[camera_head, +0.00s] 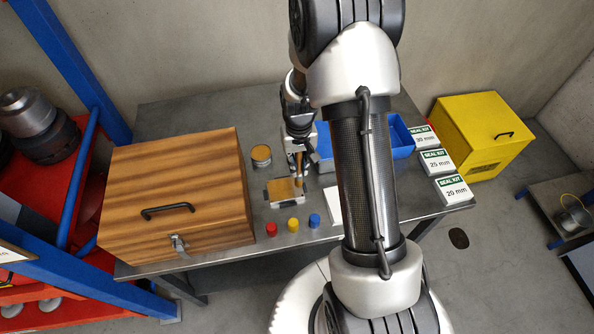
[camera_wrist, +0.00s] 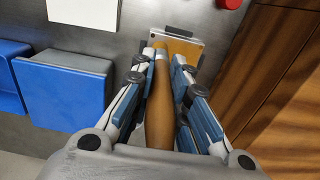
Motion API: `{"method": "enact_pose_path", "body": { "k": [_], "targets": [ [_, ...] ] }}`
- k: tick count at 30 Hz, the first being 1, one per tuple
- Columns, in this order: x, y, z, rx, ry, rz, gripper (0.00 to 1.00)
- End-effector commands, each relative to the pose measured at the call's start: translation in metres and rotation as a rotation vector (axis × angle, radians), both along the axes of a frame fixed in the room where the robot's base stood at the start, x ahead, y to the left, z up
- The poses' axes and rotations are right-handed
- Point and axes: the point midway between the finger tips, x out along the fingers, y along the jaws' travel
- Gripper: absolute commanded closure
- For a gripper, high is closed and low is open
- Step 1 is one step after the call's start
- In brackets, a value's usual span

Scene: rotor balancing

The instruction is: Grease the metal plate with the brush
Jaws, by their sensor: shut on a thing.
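The metal plate (camera_head: 281,192) lies on the grey table, right of the wooden box. Most of its top is amber-brown, with a grey border. My gripper (camera_head: 298,160) points down at the plate's upper right part. It is shut on the brush (camera_head: 299,174), which is upright in the head view. In the wrist view, the brush's brown wooden handle (camera_wrist: 159,110) runs between the fingers of my gripper (camera_wrist: 166,62). Its far end overlaps the amber surface of the plate (camera_wrist: 186,50). The bristles are hidden, so I cannot tell whether they touch.
A small round tin (camera_head: 261,155) stands behind the plate. Red (camera_head: 271,229), yellow (camera_head: 293,225) and blue (camera_head: 314,220) caps stand in front. The wooden box (camera_head: 182,195) stands left. A blue bin (camera_head: 401,135) and seal kit boxes (camera_head: 436,162) are right, partly behind my arm.

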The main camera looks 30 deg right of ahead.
Motion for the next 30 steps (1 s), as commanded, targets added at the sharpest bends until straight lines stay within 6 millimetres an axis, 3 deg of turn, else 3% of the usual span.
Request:
{"method": "enact_pose_path", "body": {
  "k": [1, 14, 30],
  "targets": [
    [0.001, 0.000, -0.007, -0.001, -0.005, 0.000, 1.00],
    [-0.001, 0.002, -0.009, 0.001, 0.002, 0.001, 1.00],
    [-0.007, -0.001, -0.057, 0.000, 0.001, -0.001, 1.00]
  ]
}}
